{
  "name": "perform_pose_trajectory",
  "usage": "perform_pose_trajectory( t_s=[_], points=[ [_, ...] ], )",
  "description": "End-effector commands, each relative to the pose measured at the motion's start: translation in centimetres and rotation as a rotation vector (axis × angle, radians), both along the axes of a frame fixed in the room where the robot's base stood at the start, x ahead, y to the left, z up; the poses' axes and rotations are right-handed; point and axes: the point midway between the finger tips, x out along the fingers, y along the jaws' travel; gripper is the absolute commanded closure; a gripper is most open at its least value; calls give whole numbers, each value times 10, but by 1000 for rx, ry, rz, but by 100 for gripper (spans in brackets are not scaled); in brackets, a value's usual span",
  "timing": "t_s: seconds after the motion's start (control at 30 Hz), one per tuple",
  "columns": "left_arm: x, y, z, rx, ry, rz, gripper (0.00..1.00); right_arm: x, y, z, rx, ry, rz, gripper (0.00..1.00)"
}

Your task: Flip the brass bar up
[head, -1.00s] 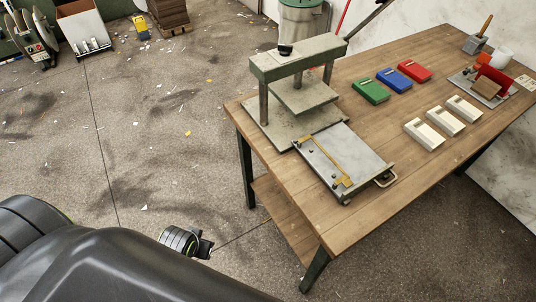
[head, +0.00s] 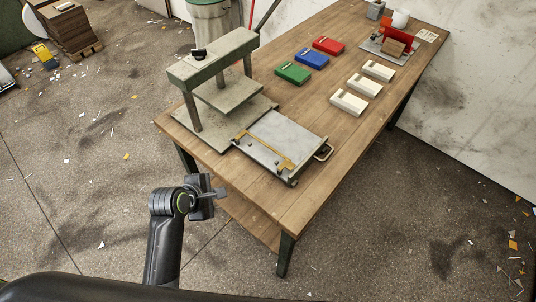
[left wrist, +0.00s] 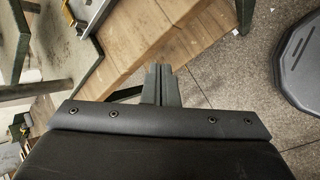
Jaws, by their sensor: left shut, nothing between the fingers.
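My left gripper (head: 221,192) is shut and empty, in front of the table and apart from the plate and bar. Its closed fingers (left wrist: 160,72) show in the left wrist view against the table's wood. My right gripper is not in view.
A green-grey press frame (head: 212,60) stands left of the plate. A handle (head: 324,152) sticks out at the plate's right. Green, blue and red boxes and several white trays (head: 348,103) stand farther back. The table's near right corner (head: 290,215) is bare.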

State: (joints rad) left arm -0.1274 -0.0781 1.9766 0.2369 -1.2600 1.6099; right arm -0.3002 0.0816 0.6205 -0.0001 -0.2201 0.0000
Motion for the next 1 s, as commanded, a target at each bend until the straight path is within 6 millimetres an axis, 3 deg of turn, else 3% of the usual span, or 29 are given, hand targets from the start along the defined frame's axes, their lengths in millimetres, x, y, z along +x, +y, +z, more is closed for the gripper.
perform_pose_trajectory(
  t_s=[0.3,0.5,0.7,1.0],
  points=[
    [59,-55,18,-429,81,332,100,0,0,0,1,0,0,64],
    [83,-81,28,-629,149,477,100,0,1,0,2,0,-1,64],
    [93,-92,33,-717,185,541,100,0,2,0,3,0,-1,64],
    [94,-93,33,-726,189,548,100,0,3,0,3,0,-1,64]
  ],
)
